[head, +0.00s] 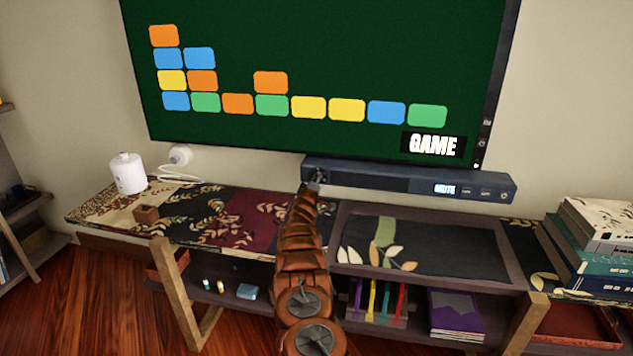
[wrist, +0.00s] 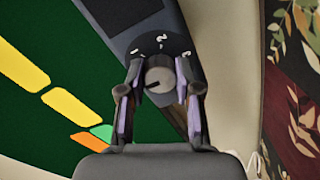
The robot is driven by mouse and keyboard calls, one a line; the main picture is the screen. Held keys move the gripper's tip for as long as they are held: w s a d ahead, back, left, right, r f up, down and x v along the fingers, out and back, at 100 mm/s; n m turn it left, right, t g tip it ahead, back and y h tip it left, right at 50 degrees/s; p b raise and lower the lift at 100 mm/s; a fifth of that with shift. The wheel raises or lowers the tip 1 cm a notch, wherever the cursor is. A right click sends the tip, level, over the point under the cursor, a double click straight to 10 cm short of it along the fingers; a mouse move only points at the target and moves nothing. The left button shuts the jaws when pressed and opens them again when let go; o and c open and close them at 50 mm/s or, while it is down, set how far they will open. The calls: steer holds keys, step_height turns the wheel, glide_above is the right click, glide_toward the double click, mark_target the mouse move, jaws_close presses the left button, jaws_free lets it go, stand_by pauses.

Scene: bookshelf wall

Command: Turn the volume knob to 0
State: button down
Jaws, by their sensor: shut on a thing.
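A dark pointer line on the knob points left and slightly down in that view. My gripper (wrist: 159,80) is shut on the knob, one finger on each side. In the head view my gripper (head: 316,180) is at the soundbar's left end, and my arm and gripper hide the knob there.
The screen (head: 300,60) with coloured blocks and "GAME" hangs just above the soundbar. Books (head: 590,245) are stacked at the right. Free room lies on the console's patterned top.

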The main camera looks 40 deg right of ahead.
steer(key=c, duration=0.8)
jaws_free()
steer(key=shift+s+a, duration=0.1)
steer(key=shift+a, duration=0.05)
steer(key=shift+v, duration=5.8)
